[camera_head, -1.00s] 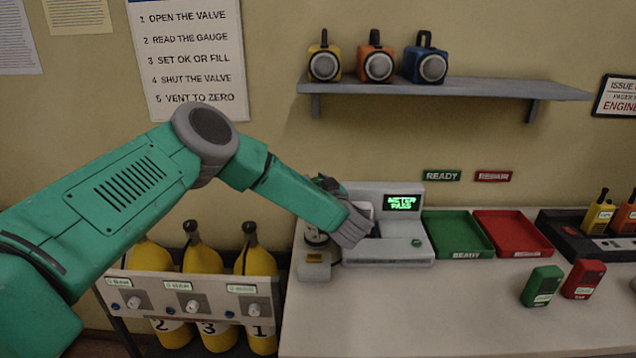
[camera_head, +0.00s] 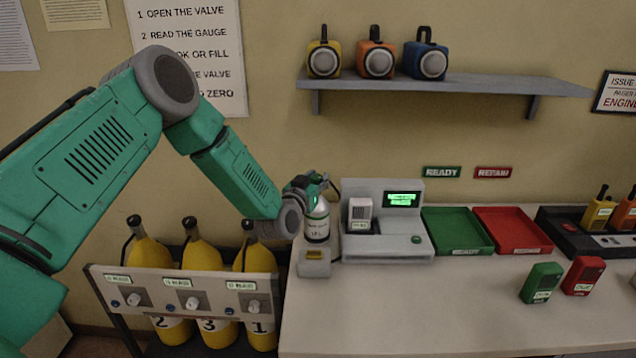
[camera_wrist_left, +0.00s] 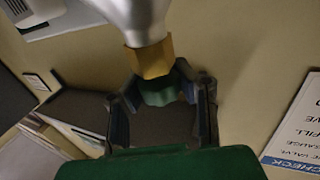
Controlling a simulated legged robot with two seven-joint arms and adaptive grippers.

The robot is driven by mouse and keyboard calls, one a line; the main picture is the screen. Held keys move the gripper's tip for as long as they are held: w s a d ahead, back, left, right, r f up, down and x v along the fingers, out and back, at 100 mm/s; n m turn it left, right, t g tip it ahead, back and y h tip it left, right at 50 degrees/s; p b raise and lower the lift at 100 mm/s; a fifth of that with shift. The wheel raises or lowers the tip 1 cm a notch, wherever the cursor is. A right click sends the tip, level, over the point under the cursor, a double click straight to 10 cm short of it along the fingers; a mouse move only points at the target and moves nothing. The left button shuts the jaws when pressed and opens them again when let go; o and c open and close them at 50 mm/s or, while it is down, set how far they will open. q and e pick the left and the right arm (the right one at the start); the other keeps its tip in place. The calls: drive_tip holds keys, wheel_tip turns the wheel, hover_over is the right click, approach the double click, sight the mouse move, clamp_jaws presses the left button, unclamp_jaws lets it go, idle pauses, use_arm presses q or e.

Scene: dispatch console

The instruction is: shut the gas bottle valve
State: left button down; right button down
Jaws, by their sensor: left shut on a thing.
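A small whitish gas bottle (camera_head: 317,224) with a label and a green band stands upright on a grey stand (camera_head: 314,260) at the desk's left end. In the left wrist view its silver body (camera_wrist_left: 138,18) has a brass collar (camera_wrist_left: 149,58) and a green valve knob (camera_wrist_left: 160,90). My left gripper (camera_head: 318,186) is at the top of the bottle. Its fingers (camera_wrist_left: 165,92) are shut around the green knob, which they partly hide. My right gripper is in neither view.
A white meter (camera_head: 360,212) sits in the grey test station (camera_head: 410,243) just right of the bottle. Several yellow bottles (camera_head: 200,256) stand behind a knob panel (camera_head: 220,290) at left. A green tray (camera_head: 457,232) and red tray (camera_head: 513,231) lie farther right.

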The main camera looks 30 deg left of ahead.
use_arm(q)
drive_tip(key=m+h+b, duration=0.1)
drive_tip(key=m+h, duration=0.1)
drive_tip(key=h, duration=0.1)
drive_tip(key=f+m+h+b, duration=0.1)
drive_tip(key=m+h+b, duration=0.1)
drive_tip(key=h, duration=0.1)
drive_tip(key=m+g+h+b, duration=0.1)
drive_tip(key=m+h, duration=0.1)
drive_tip(key=h, duration=0.1)
drive_tip(key=shift+s+f+h+b, duration=0.15)
drive_tip(key=shift+s+h+b, duration=0.15)
drive_tip(key=shift+h, duration=0.1)
drive_tip(key=m+g+h+b, duration=0.1)
drive_tip(key=m+g+h, duration=0.1)
drive_tip(key=m+g+h+b, duration=0.1)
drive_tip(key=m+h, duration=0.1)
drive_tip(key=h, duration=0.1)
drive_tip(key=shift+r+g+h+b, duration=0.2)
drive_tip(key=shift+g+h+b, duration=0.1)
drive_tip(key=shift+g+b, duration=0.1)
drive_tip(key=shift+r+m+g+h, duration=0.15)
drive_tip(key=shift+m+g+h, duration=0.25)
drive_tip(key=shift+m, duration=0.3)
drive_tip(key=shift+r, duration=0.2)
drive_tip(key=c, duration=1.2)
unclamp_jaws()
drive_tip(key=shift+o, duration=0.3)
drive_tip(key=shift+a, duration=0.15)
drive_tip(key=shift+a, duration=0.1)
